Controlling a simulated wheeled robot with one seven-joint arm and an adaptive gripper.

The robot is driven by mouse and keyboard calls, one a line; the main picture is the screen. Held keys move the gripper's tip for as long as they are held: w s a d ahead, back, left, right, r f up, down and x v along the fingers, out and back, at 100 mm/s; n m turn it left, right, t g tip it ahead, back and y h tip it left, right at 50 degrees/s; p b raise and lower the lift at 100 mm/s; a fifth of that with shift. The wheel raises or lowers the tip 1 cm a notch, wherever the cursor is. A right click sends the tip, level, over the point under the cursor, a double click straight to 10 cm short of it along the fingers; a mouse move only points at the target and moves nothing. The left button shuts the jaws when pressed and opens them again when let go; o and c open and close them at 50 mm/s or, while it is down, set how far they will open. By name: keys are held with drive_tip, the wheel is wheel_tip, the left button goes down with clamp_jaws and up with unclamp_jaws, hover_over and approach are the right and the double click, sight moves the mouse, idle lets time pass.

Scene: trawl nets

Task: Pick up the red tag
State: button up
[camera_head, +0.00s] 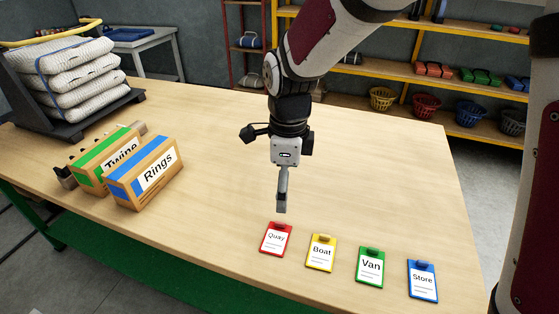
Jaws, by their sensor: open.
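The red tag (276,240) lies flat near the front edge of the wooden table. It carries a white label reading "Quay" and a small raised clip at its top edge. My gripper (281,207) hangs pointing down just above and behind the red tag, apart from it in the picture. The fingers are seen nearly edge-on, and nothing shows between them. The exact height of the fingertips over the table is hard to tell.
To the right lie a yellow "Boat" tag (321,254), a green "Van" tag (370,268) and a blue "Store" tag (422,281). A "Rings" box (146,177) and a "Twine" box (91,173) stand left. The table (225,165) between is clear.

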wheel_tip(320, 180, down, 4)
drive_tip(key=a+m, duration=0.2)
drive_tip(key=b, duration=0.1)
hover_over(275, 238)
drive_tip(key=f, duration=0.8)
drive_tip(key=shift+w, duration=0.3)
drive_tip(key=shift+s+a+f, duration=0.1)
drive_tip(key=shift+s+f, duration=0.05)
drive_tip(key=shift+f, duration=1.15)
drive_tip(key=shift+s+f, duration=0.1)
drive_tip(key=shift+f, duration=1.2)
drive_tip(key=shift+c, duration=0.2)
drive_tip(key=c, duration=2.2)
drive_tip(key=shift+s, duration=0.1)
clamp_jaws()
